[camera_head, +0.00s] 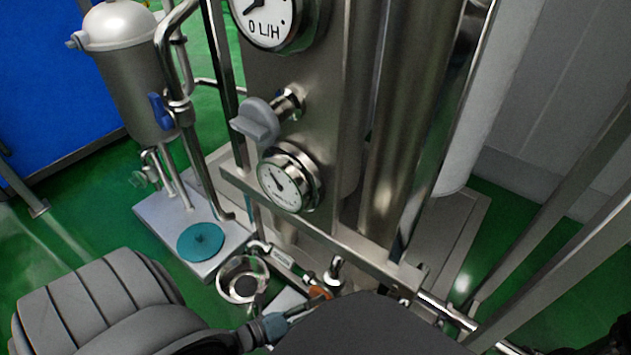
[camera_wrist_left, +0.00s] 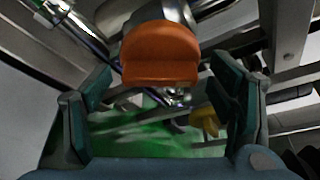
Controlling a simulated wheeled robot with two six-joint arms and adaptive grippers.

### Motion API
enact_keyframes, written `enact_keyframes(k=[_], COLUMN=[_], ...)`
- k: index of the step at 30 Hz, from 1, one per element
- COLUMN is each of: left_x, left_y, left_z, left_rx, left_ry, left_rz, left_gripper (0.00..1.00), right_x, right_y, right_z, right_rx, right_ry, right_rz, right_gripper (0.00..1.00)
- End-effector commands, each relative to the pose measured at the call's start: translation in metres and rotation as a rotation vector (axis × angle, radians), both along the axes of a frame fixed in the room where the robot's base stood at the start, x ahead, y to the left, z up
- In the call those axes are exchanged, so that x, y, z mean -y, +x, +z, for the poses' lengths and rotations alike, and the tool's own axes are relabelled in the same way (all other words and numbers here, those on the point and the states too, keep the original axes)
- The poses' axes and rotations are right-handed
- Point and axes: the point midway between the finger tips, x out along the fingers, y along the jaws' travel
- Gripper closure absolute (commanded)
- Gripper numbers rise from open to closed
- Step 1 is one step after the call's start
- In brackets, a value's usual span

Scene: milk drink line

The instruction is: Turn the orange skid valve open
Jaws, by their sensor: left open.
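The orange skid valve (camera_head: 319,292) shows as a small patch low in the head view, mostly hidden behind my dark arm parts. In the left wrist view its rounded orange handle (camera_wrist_left: 160,54) is large, at the top centre, on a metal stem. My left gripper (camera_wrist_left: 162,95) is open, with its teal-lined fingers to the left and right of the handle. I see no finger touching it. In the head view one teal finger of the gripper (camera_head: 275,326) shows near the valve; the rest is hidden. My right gripper is not in view.
A grey knob (camera_head: 257,121) and a dial gauge (camera_head: 290,180) sit on the steel panel above. Steel pipes and a frame bar (camera_head: 330,238) surround the valve. A yellow part (camera_wrist_left: 204,122) shows below the handle in the wrist view. Green floor lies left.

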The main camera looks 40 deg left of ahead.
Motion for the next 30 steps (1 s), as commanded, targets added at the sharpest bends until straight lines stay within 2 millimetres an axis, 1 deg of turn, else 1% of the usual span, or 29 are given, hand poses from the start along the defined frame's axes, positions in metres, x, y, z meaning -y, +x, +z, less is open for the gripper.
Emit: enact_keyframes(k=[1, 4, 11, 12, 13, 19, 20, 23, 30], left_x=[0.0016, 0.0033, 0.0039, 0.0039, 0.0039, 0.0038, 0.0038, 0.0037, 0.0032], left_y=[0.0049, 0.0108, 0.0119, 0.0118, 0.0118, 0.0116, 0.0116, 0.0117, 0.0123], left_z=[-0.0021, -0.0029, -0.0025, -0.0025, -0.0025, -0.0025, -0.0025, -0.0030, -0.0043], left_rx=[0.000, -0.001, -0.001, -0.001, -0.001, -0.001, -0.001, -0.001, 0.001], left_ry=[0.000, 0.001, 0.001, 0.001, 0.001, 0.001, 0.001, -0.018, -0.203], left_rz=[0.000, -0.001, -0.001, -0.001, -0.001, -0.001, -0.001, 0.000, 0.001], left_gripper=[0.23, 0.23, 0.23, 0.25, 0.30, 0.62, 0.64, 0.64, 0.64], right_x=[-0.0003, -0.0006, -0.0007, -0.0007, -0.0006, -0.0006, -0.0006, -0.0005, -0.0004], right_y=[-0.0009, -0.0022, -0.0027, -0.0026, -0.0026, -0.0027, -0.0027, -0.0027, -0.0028], right_z=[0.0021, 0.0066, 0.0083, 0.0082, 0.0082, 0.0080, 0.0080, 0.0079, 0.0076], right_rx=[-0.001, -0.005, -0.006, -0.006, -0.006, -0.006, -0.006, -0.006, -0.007], right_ry=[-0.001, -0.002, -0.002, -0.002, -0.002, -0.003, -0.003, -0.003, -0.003], right_rz=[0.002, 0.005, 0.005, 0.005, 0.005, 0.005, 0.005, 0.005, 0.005], right_gripper=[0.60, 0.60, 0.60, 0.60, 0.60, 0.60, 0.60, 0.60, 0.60])
